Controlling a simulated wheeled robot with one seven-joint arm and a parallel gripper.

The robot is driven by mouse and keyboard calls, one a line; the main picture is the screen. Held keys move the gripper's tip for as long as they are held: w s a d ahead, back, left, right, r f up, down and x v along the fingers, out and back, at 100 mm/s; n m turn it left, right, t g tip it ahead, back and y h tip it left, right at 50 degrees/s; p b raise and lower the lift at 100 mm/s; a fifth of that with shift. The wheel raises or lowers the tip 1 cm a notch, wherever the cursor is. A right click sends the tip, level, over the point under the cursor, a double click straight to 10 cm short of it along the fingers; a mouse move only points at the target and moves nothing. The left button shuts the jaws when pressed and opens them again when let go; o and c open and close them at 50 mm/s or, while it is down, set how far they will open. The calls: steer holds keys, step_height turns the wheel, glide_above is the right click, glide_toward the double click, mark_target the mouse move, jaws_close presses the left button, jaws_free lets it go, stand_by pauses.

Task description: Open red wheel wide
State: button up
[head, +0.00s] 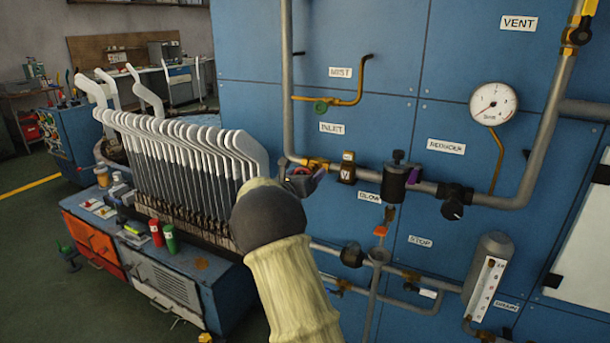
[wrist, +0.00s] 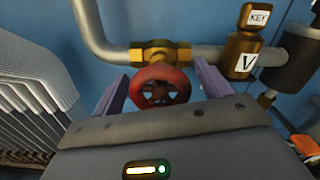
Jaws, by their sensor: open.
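The red wheel (wrist: 160,88) is a small spoked handwheel on a brass valve body (wrist: 160,52) in the inlet pipe. In the head view the red wheel (head: 300,171) is small and partly covered by my gripper, just below the INLET label. My gripper (wrist: 161,84) is open, with one purple finger on each side of the wheel. The wheel lies between the fingers in the wrist view; I cannot tell whether either finger touches it. The lower edge of the wheel is close to or behind the gripper body. My pale arm covers part of the panel in the head view.
A brass fitting (wrist: 240,50) tagged KEY and V is right of the wheel. A black cylinder (head: 398,178) and a gauge (head: 494,104) are further right. A rack of white sock boards (head: 185,150) stands close on the left. An orange-red handle (head: 380,230) is lower down.

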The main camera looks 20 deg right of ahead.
steer(key=c, duration=1)
